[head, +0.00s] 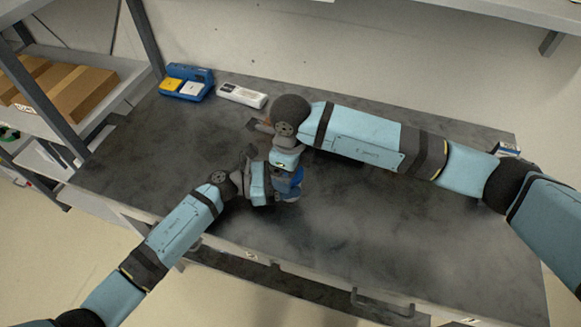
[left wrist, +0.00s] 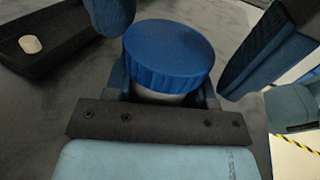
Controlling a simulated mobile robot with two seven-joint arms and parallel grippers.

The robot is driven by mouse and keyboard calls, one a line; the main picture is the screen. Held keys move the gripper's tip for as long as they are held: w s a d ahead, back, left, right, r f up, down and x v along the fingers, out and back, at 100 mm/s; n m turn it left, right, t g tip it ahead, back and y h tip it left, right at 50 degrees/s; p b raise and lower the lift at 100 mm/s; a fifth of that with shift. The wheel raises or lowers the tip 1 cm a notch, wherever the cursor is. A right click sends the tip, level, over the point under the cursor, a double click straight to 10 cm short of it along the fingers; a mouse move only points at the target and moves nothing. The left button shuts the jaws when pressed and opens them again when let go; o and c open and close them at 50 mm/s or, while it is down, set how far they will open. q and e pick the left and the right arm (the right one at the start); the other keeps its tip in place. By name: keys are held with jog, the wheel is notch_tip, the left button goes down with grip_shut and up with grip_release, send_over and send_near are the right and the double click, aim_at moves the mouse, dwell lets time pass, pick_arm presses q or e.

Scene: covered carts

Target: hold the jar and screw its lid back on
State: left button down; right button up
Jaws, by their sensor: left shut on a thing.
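The jar (left wrist: 160,98) is pale with a wide, ribbed blue lid (left wrist: 170,52), which sits on its top in the left wrist view. Whether the lid is threaded tight cannot be seen. My left gripper (head: 278,187) is shut around the jar's body below the lid. In the head view, the jar is mostly hidden by my grippers, and blue (head: 297,176) shows at its right side. My right gripper (left wrist: 190,40) is above the jar, with its blue-padded fingers apart on either side of the lid. Gaps show between those fingers and the lid.
A blue case with yellow and white parts (head: 187,83) and a white device (head: 241,95) lie at the back left.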

notch_tip(320, 180, up, 4)
jog(key=shift+r, duration=0.25)
jog(key=shift+c, duration=0.4)
jog(key=n, duration=0.1)
jog(key=r+n, duration=0.1)
jog(key=n, duration=0.1)
jog(key=shift+a+r, duration=0.1)
jog(key=shift+a, duration=0.25)
jog(key=n, duration=0.2)
jog(key=r+n, duration=0.1)
jog(key=n, duration=0.1)
jog(key=shift+a+r+n, duration=0.1)
jog(key=shift+a+n, duration=0.1)
jog(key=shift+n, duration=0.1)
jog(key=n, duration=0.2)
jog(key=r+n, duration=0.1)
jog(key=n, duration=0.1)
jog(key=shift+d, duration=0.15)
jog(key=n, duration=0.3)
jog(key=shift+d+r, duration=0.25)
jog(key=shift+d, duration=0.1)
jog(key=shift+f, duration=4)
